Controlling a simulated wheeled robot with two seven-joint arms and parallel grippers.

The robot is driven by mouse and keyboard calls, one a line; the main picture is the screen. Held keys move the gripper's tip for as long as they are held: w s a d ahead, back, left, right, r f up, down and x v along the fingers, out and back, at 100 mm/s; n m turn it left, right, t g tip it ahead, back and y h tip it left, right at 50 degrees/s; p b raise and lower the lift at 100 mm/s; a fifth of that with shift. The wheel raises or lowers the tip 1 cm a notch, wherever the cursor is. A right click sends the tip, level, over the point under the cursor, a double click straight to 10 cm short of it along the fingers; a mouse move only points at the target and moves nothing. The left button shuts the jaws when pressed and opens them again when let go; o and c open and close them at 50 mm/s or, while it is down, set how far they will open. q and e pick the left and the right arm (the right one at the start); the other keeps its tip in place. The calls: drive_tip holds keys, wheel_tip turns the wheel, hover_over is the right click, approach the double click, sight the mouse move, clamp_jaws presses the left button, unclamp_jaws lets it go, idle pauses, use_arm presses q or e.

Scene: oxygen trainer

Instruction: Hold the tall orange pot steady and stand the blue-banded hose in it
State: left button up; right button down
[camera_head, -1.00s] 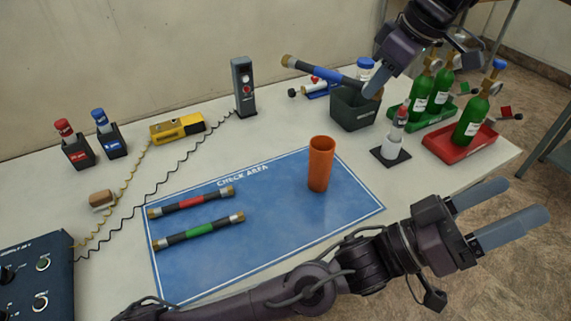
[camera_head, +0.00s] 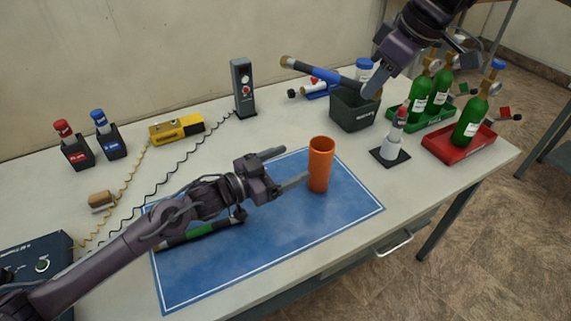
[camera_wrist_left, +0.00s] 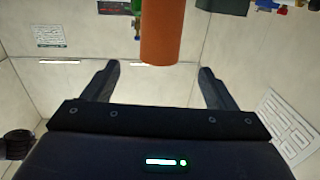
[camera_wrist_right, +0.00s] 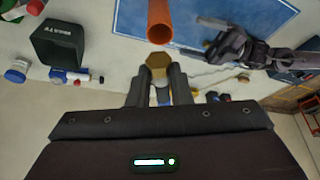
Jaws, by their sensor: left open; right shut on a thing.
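The tall orange pot (camera_head: 320,166) stands upright on the blue check-area mat (camera_head: 290,240). My left gripper (camera_head: 295,164) is open just left of the pot, its fingers pointing at it. In the left wrist view the pot (camera_wrist_left: 175,32) lies between the lines of the fingers, apparently ahead of their tips. In the right wrist view the hose's brass end (camera_wrist_right: 157,63) shows between the fingers, with the pot (camera_wrist_right: 160,20) beyond.
A dark bin (camera_head: 352,112) stands below my right gripper. A white bottle on a black plate (camera_head: 390,155) and green cylinders (camera_head: 470,122) stand right of the pot.

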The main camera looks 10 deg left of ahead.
sight(331, 146)
use_arm(q)
drive_tip(key=x, duration=1.2)
drive_tip(key=shift+f, duration=0.1)
use_arm(e)
drive_tip(key=shift+w, duration=0.1)
use_arm(q)
drive_tip(key=c, duration=1.1)
drive_tip(key=shift+o, duration=0.2)
use_arm(e)
wheel_tip(331, 146, down, 13)
idle(0.4)
drive_tip(key=c, duration=1.2)
unclamp_jaws()
drive_tip(key=shift+c, duration=0.2)
drive_tip(key=shift+d, duration=0.1)
drive_tip(key=v, duration=1.2)
